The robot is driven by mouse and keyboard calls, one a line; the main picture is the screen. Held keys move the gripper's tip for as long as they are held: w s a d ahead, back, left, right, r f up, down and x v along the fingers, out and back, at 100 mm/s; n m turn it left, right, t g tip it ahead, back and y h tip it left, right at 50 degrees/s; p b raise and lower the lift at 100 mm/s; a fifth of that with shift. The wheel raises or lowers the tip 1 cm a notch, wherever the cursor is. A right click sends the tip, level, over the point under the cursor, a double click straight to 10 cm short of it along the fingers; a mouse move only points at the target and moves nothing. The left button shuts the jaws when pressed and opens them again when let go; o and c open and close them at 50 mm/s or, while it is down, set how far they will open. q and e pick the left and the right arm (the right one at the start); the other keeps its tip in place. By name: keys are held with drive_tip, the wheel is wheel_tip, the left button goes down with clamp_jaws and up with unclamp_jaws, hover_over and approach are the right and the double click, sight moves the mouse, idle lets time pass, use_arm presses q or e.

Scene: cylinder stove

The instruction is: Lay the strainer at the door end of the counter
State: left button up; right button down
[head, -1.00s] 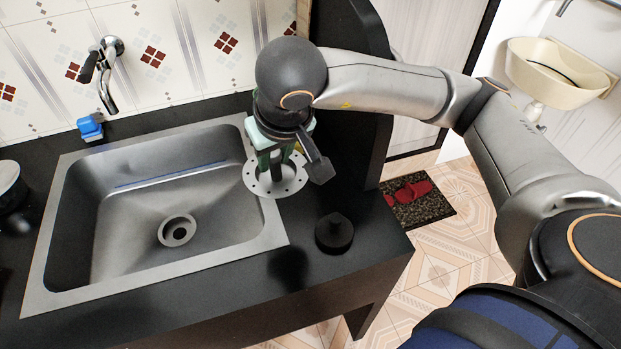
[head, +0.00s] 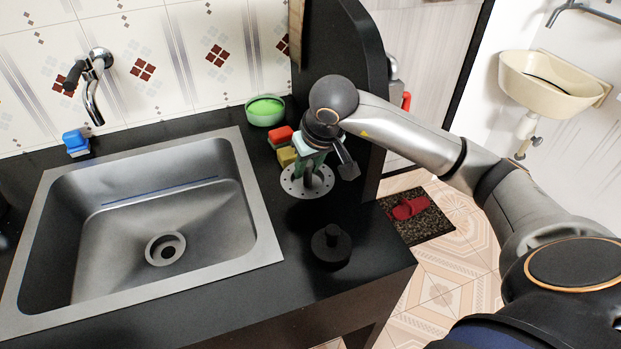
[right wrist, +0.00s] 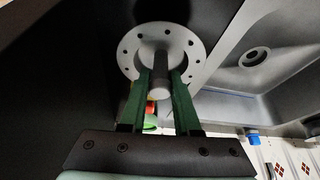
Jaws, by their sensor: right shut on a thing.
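The strainer is a pale round metal disc with holes around its rim (head: 292,189) and a central stem. My right gripper (head: 313,167) is shut on the stem, with the disc level below the fingers. The right wrist view shows the strainer disc (right wrist: 125,50) and its stem between the green fingers (right wrist: 160,88). The disc is over the black counter (head: 375,268), right of the sink; I cannot tell whether it touches the top. The counter's right end faces the door (head: 402,140). My left gripper is not in view.
A black round knobbed piece (head: 331,247) stands in front of the strainer. Behind are sponges (head: 281,138) and a green bowl (head: 265,110). A tall black panel (head: 345,60) rises at the back right. The sink (head: 165,215) is open at left. The front right corner is clear.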

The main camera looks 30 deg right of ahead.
sight(310, 177)
drive_tip(key=shift+w+d+f, duration=0.2)
drive_tip(key=shift+d+f, duration=0.2)
drive_tip(key=shift+f, duration=0.15)
drive_tip(key=shift+w+d+f, duration=0.1)
drive_tip(key=shift+f, duration=0.8)
drive_tip(key=shift+w+d+f, duration=0.1)
drive_tip(key=shift+f, duration=0.75)
drive_tip(key=shift+f, duration=0.15)
drive_tip(key=c, duration=0.6)
unclamp_jaws()
drive_tip(key=shift+r, duration=0.35)
drive_tip(key=p+v, duration=0.1)
drive_tip(key=v, duration=1)
drive_tip(key=shift+s+r, duration=0.3)
